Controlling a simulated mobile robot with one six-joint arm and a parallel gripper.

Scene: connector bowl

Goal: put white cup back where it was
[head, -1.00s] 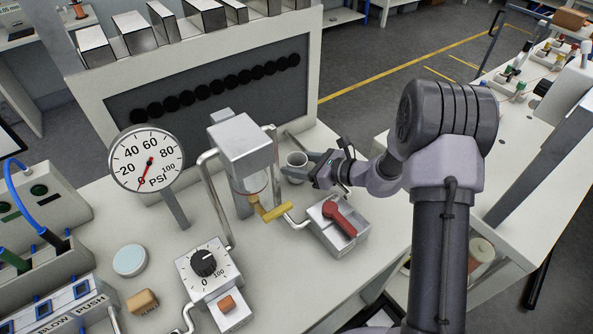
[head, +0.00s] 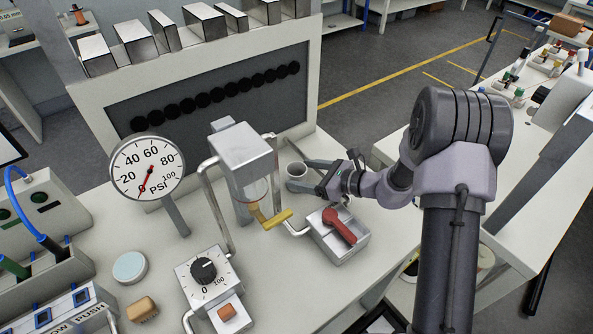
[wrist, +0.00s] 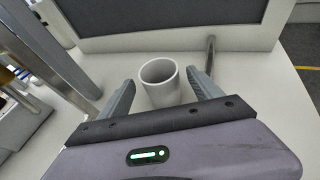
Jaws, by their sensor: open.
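The white cup (head: 296,176) stands upright on the white bench top, behind the red-handled valve and right of the metal dispenser. In the wrist view the cup (wrist: 160,82) stands between and slightly beyond the two grey fingers, with a gap visible on each side; it looks empty. My gripper (head: 309,171) is open at the cup, reaching in from the right. In the wrist view the fingers of my gripper (wrist: 160,92) are spread apart. The cup's lower part is partly hidden by my gripper in the wrist view.
The metal dispenser (head: 242,150) with a yellow handle (head: 275,219) is left of the cup. The red valve handle (head: 339,225) is in front. A pressure gauge (head: 147,168) and a dial box (head: 207,272) stand further left. A panel (head: 225,90) rises behind.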

